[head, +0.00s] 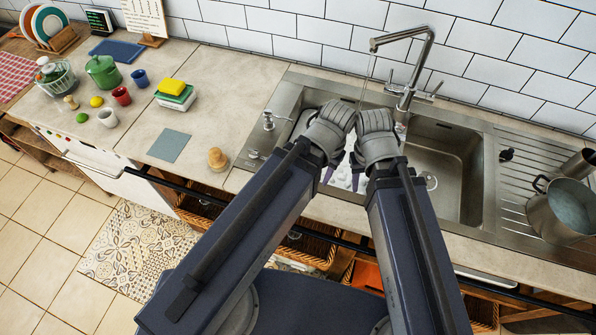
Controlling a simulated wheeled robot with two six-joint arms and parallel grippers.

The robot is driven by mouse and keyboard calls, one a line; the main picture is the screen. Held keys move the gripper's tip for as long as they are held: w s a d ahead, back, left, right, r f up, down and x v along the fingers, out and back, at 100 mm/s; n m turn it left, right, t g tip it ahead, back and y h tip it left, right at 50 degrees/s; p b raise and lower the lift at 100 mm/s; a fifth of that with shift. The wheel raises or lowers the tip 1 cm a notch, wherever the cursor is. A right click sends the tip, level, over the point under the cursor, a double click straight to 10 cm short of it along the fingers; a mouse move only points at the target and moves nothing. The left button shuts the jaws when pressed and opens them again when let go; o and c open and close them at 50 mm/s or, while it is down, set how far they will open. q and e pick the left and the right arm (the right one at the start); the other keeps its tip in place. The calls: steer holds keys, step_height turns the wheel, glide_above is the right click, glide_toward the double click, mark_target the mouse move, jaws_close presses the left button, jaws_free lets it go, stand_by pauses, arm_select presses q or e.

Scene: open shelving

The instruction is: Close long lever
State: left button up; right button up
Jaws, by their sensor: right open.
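The tall chrome faucet (412,72) stands behind the sink, its spout reaching left over the left basin. A thin stream of water (366,84) falls from the spout. A slim lever (436,89) sticks out at the right of the faucet base; I take it for the long lever. My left gripper (327,174) and my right gripper (357,183) point down over the left basin, in front of and left of the faucet. My wrists hide most of both. The right one is open; the left one's jaws cannot be made out. Neither touches the lever.
The right basin (448,150) is empty. A metal pot (562,210) stands on the drainboard at right. A soap pump (268,120) is at the sink's left rim. Sponges (174,92), cups and a green pot (103,72) stand on the left counter. Tiled wall rises behind the faucet.

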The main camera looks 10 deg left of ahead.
steer(key=m+t+y+p, duration=0.2)
steer(key=t+p, duration=0.3)
steer(key=p, duration=0.1)
glide_toward(432, 94)
steer(key=b+x, duration=0.7)
steer(key=shift+w+d, duration=0.2)
steer(key=shift+w, duration=0.25)
steer(key=shift+r, duration=0.1)
jaws_close()
